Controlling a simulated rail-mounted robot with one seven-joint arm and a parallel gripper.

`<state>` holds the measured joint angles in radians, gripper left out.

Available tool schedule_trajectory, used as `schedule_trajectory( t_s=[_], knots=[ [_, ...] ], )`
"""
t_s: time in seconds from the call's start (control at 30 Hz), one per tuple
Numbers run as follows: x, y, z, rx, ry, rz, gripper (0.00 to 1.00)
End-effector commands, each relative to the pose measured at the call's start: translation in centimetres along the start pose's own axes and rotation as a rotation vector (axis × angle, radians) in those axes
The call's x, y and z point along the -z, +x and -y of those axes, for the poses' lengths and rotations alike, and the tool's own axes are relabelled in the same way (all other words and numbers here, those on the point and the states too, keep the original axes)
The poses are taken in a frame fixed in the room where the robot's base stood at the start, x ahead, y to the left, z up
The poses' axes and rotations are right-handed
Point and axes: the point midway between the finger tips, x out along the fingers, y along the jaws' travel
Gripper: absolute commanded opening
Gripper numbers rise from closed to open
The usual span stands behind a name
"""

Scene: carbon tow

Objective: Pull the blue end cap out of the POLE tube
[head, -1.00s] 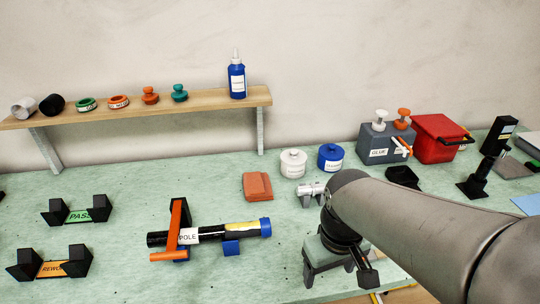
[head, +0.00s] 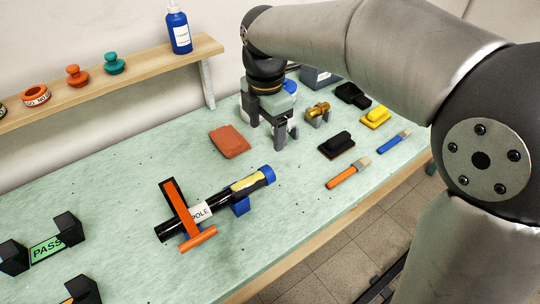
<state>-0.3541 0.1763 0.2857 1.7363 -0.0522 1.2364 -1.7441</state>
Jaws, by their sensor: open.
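The black POLE tube (head: 228,195) lies on the bench, slanting up to the right, with a white POLE label (head: 201,212) and a yellow patch near its right end. The blue end cap (head: 267,174) sits on that right end. An orange clamp bar (head: 175,203) crosses over the tube's left part, and a blue support (head: 241,207) stands under its right part. My gripper (head: 272,138) is open, pointing down, behind and slightly right of the cap in the picture, apart from it. No object shows between its fingers.
A red-brown block (head: 229,141) lies left of my gripper. A brass piece on a grey stand (head: 318,114), a black-topped block (head: 336,145), an orange-handled brush (head: 347,174) and a blue-handled brush (head: 393,142) are to the right. Bench in front of the cap is clear.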

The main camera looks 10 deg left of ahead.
Motion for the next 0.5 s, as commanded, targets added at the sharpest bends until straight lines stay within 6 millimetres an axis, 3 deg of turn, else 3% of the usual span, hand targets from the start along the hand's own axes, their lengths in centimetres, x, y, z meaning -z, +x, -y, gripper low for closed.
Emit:
schedule_trajectory(
  t_s=[0.5],
  knots=[
    [0.0,10.4,0.1,0.004,0.003,-0.002,0.71]
  ],
)
